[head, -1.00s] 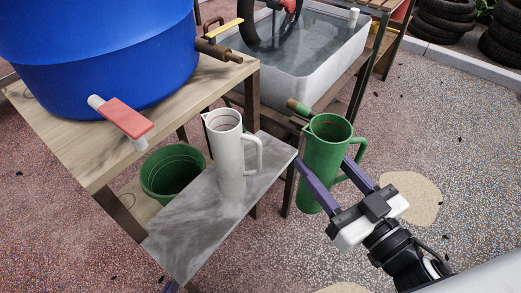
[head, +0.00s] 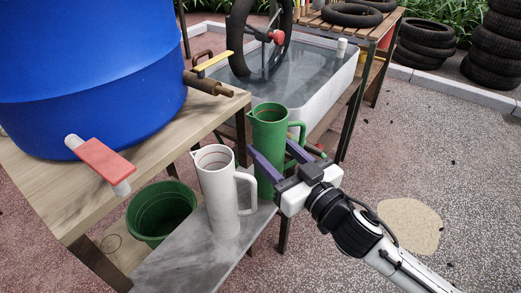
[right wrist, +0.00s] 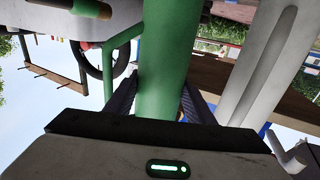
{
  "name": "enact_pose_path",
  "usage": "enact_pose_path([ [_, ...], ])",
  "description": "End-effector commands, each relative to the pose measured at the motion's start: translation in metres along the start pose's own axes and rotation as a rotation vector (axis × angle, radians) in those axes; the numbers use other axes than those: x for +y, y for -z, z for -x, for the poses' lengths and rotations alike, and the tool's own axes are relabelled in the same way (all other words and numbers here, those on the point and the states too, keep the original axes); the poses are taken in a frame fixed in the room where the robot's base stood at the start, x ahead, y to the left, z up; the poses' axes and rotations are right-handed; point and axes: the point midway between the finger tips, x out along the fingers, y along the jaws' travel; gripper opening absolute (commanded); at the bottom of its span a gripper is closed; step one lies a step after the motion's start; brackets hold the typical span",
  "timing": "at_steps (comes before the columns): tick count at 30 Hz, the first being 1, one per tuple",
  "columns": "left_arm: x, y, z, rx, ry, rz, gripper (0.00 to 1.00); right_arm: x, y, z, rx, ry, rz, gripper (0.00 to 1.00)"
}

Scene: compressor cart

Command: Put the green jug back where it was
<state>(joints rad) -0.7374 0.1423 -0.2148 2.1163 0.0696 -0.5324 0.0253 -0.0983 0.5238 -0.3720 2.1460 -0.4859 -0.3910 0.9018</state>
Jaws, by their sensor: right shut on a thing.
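The green jug (head: 270,130) is upright in the jaws of my right gripper (head: 268,150), with its handle towards the right. Its lower part is over the back right end of the grey shelf (head: 180,262), behind the white jug. I cannot tell whether its base touches the shelf. In the right wrist view the green jug (right wrist: 168,60) fills the space between the fingers. The white jug (head: 219,195) stands upright on the shelf, close to the left of the green one. My left gripper is out of view.
A blue barrel (head: 90,70) with a red-handled tap (head: 105,158) stands on the wooden bench (head: 40,185). A brass tap with a yellow lever (head: 210,84) juts out near the green jug. A green bucket (head: 160,212) sits below. A water trough (head: 335,85) stands behind.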

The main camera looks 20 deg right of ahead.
Motion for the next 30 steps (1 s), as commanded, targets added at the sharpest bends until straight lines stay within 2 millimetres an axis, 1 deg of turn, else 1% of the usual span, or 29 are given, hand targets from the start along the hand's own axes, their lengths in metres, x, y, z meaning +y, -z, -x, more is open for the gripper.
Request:
enact_pose_path([
  [1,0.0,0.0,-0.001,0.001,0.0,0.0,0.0,0.0,0.002,-0.012,0.005,0.001,0.002,0.0],
  [3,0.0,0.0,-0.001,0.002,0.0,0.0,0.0,0.0,0.001,-0.024,0.004,0.0,0.001,0.0],
  [6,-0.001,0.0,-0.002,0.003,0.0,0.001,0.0,0.0,0.001,-0.035,0.003,0.0,0.0,0.0],
  [9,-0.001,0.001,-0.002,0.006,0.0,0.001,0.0,0.0,-0.001,-0.041,0.001,0.0,0.0,0.0],
  [11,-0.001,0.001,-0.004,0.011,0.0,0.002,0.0,0.0,-0.008,-0.041,-0.001,0.0,-0.002,0.0],
  [15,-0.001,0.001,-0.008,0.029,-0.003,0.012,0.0,0.0,-0.03,-0.04,-0.002,0.0,-0.001,0.0],
  [17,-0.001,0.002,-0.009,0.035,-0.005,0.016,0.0,0.0,-0.035,-0.04,-0.002,-0.001,-0.001,0.0],
  [23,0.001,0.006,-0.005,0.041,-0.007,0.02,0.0,0.0,-0.035,-0.04,0.0,0.001,-0.001,0.0],
  [29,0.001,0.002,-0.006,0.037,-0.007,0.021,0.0,-0.001,-0.039,-0.04,0.0,0.0,-0.002,0.0],
  [30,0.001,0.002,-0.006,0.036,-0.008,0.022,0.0,0.0,-0.04,-0.04,0.0,0.0,-0.002,0.5],
])
